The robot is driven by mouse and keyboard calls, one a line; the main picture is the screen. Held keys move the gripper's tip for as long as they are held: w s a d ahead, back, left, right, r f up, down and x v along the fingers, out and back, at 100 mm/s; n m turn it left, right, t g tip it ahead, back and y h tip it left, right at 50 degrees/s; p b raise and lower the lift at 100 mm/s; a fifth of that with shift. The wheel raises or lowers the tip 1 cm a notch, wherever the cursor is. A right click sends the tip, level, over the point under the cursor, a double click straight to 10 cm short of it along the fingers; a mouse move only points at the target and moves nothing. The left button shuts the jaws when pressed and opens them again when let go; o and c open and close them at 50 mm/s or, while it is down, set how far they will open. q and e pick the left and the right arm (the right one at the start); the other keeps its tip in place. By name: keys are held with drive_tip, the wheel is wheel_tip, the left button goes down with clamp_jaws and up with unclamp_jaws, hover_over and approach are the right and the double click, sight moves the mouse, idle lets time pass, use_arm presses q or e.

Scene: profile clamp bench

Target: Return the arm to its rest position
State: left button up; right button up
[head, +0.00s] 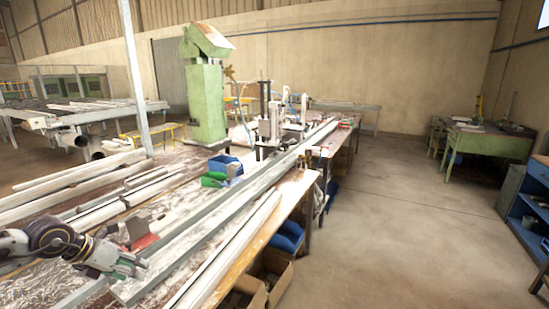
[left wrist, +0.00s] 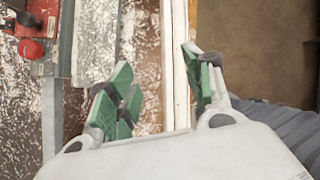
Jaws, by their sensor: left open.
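My left arm comes in from the lower left in the head view. Its gripper (head: 134,265) is over the near end of the long workbench, close to a grey metal profile (head: 190,247). In the left wrist view the gripper (left wrist: 155,75) has its green finger pads spread apart with nothing between them. Behind the gap lie the bench top and a long pale strip (left wrist: 180,85) near the bench edge. My right arm and gripper are not in view.
A red device (left wrist: 30,27) lies left of the fingers in the left wrist view. Open floor (head: 400,210) lies to the right; cardboard boxes (head: 272,274) stand below.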

use_arm(q)
drive_tip(key=w+d+r+n+t+h, duration=0.25)
drive_tip(key=d+n+t, duration=0.3)
drive_tip(key=d, duration=0.35)
drive_tip(key=w+d+r+n+t+h, duration=0.1)
drive_tip(key=d+r+n+t+h, duration=0.35)
drive_tip(key=d, duration=0.45)
drive_tip(key=s+a+f+n+g+y, duration=0.2)
drive_tip(key=s+a+f+n+y, duration=0.15)
drive_tip(key=f+n+y, duration=0.6)
drive_tip(key=s+a+f+n+g+y, duration=0.1)
drive_tip(key=s+a+f+n+y, duration=0.25)
drive_tip(key=f+n, duration=0.6)
drive_tip(key=s+d+f+n+g+h, duration=0.1)
drive_tip(key=s+d+f+n+g, duration=0.25)
drive_tip(key=s, duration=0.45)
drive_tip(key=s+d+f+n+g+h, duration=0.25)
drive_tip(key=s+f+g, duration=0.25)
drive_tip(key=s, duration=0.4)
wheel_tip(320, 180, down, 34)
drive_tip(key=s+g, duration=0.2)
drive_tip(key=s+a+f, duration=0.2)
drive_tip(key=s+f, duration=0.7)
drive_tip(key=s, duration=0.2)
drive_tip(key=s+a+f+y, duration=0.1)
drive_tip(key=s+a+f, duration=0.1)
drive_tip(key=s+f, duration=0.7)
drive_tip(key=shift+s+a+f+g, duration=0.25)
drive_tip(key=shift+s+g, duration=0.2)
drive_tip(key=shift+s, duration=0.7)
